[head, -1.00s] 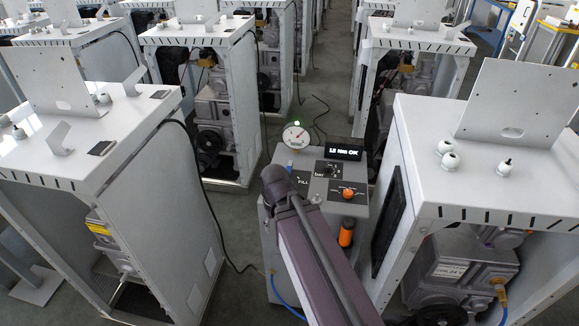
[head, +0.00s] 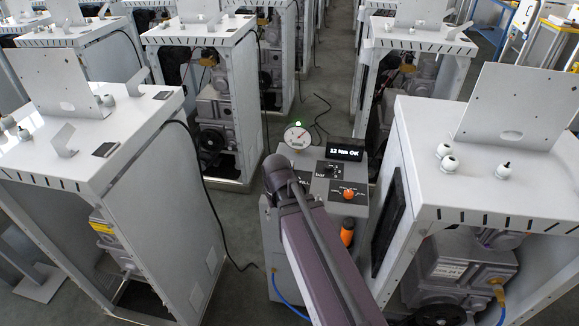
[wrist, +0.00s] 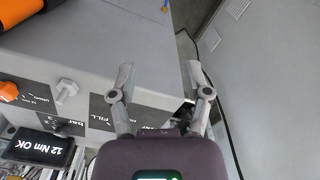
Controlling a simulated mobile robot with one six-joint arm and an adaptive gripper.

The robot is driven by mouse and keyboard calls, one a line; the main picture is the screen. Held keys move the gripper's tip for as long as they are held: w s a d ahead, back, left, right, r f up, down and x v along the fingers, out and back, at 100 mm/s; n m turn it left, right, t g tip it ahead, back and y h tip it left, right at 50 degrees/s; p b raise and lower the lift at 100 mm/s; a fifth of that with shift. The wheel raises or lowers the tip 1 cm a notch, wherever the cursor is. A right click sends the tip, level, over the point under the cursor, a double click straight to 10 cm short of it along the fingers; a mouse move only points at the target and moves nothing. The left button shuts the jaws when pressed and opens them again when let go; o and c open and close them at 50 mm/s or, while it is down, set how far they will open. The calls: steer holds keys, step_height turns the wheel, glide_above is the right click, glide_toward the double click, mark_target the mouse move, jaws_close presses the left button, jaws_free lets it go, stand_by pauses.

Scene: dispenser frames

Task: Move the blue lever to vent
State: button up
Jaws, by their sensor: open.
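The grey test cart (head: 350,185) stands in the aisle with its control panel on top. The blue lever cannot be made out now; in the head view my arm covers the panel's left part. The FILL label (wrist: 103,116) shows in the wrist view beside my gripper. My gripper (wrist: 160,67) is open, with its two fingers apart over the cart's edge and nothing seen between them. In the head view my gripper is hidden behind my own arm.
The panel carries a round gauge (head: 297,137), a display reading 12 Nm OK (head: 344,154) and an orange knob (head: 348,194). An orange-handled tool (head: 347,232) is on the cart's side. White dispenser frames (head: 115,150) stand closely left and right (head: 480,190).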

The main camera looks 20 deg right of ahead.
steer(key=w+d+r+m+p, duration=0.2)
steer(key=w+d+r+p, duration=0.3)
steer(key=w, duration=0.5)
steer(key=w+d+r+m+p, duration=0.3)
steer(key=w+d+r+p, duration=0.2)
steer(key=w, duration=0.5)
step_height(320, 180, up, 2)
steer(key=shift+d+r+p, duration=0.15)
steer(key=shift+d+p, duration=0.1)
steer(key=shift+p, duration=0.45)
steer(key=shift+f, duration=0.2)
step_height(320, 180, down, 14)
steer(key=b, duration=1.3)
steer(key=shift+r+b, duration=0.25)
steer(key=shift+b, duration=0.15)
jaws_close()
